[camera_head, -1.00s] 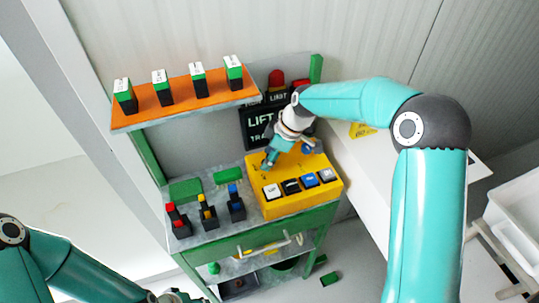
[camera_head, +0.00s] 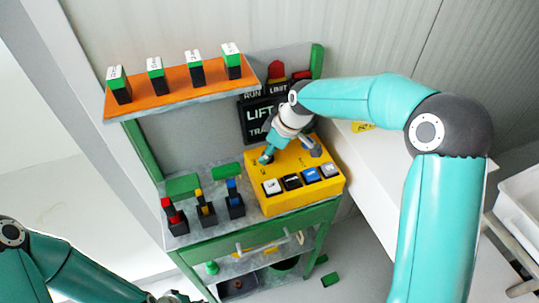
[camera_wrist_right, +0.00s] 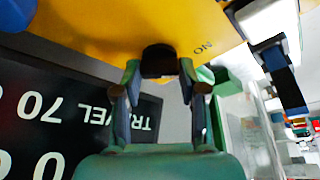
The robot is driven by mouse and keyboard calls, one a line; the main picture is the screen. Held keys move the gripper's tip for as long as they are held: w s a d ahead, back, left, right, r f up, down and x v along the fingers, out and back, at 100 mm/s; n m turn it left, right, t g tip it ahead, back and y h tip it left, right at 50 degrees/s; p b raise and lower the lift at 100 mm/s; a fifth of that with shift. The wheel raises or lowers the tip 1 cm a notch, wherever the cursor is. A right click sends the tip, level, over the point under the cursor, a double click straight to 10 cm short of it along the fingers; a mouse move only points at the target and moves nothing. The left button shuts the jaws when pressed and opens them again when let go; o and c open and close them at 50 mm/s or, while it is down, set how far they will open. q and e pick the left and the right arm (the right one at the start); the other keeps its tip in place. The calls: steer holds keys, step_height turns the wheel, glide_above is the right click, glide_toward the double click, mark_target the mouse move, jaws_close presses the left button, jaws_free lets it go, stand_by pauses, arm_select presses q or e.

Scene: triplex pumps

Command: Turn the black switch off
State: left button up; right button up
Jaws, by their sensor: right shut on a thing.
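The black switch (camera_wrist_right: 158,60) is a dark knob on the yellow control box in the right wrist view, with an "ON" label printed beside it. My right gripper (camera_wrist_right: 158,72) has its two fingers on either side of the knob, shut on it. In the head view my right gripper (camera_head: 266,157) reaches down to the upper left of the yellow box (camera_head: 300,205) and hides the switch. I cannot tell the knob's exact angle. My left gripper (camera_head: 176,297) is partly in view at the bottom edge of the head view, too small to read.
A row of push buttons (camera_head: 292,181) lies along the box's front. Coloured levers (camera_head: 205,211) stand left of it. An orange shelf (camera_head: 180,88) with several green-and-black blocks hangs above. A black "LIFT" display (camera_head: 259,117) stands behind. A white surface (camera_head: 385,165) lies right.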

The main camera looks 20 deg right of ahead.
steer(key=m+h+b, duration=0.1)
steer(key=m+b, duration=0.1)
steer(key=m+t+b, duration=0.1)
steer(key=m+b, duration=0.2)
steer(key=shift+a+f+h, duration=0.1)
steer(key=shift+f+h, duration=0.05)
steer(key=shift+h, duration=0.25)
steer(key=shift+m+t+h+b, duration=0.3)
steer(key=shift+m+h+b, duration=0.1)
steer(key=shift+m+b, duration=0.75)
steer(key=shift+r+m+b, duration=0.25)
steer(key=shift+m+b, duration=0.25)
steer(key=shift+m, duration=0.25)
steer(key=shift+h, duration=0.3)
steer(key=o, duration=0.9)
steer(key=shift+c, duration=0.2)
steer(key=v, duration=1.2)
steer(key=shift+w, duration=0.1)
